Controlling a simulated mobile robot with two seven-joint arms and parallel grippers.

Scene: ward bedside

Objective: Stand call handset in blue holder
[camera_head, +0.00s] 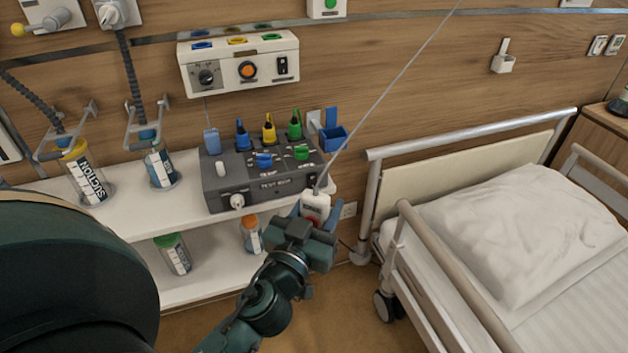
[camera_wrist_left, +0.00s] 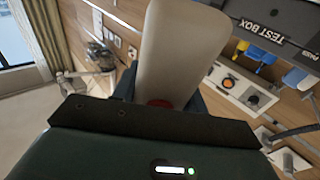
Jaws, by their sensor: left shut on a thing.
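The call handset (camera_head: 315,205) is white with a red button, and a thin grey cord runs from its top up and to the right. My left gripper (camera_head: 316,214) is shut on it, in front of the shelf's right end. The handset fills the middle of the left wrist view (camera_wrist_left: 185,45), its lower end between the fingers. The blue holder (camera_head: 334,138) is an open box with a taller back, beside the right end of the test box. The handset is apart from it, lower and slightly left in the picture. My right gripper is not in view.
The grey test box (camera_head: 228,190) with coloured plugs stands on the white shelf (camera_head: 130,212). Suction jars (camera_head: 88,178) stand left of it. A bed rail (camera_head: 455,138) is on the right. A white wall holder (camera_head: 503,62) hangs above the bed.

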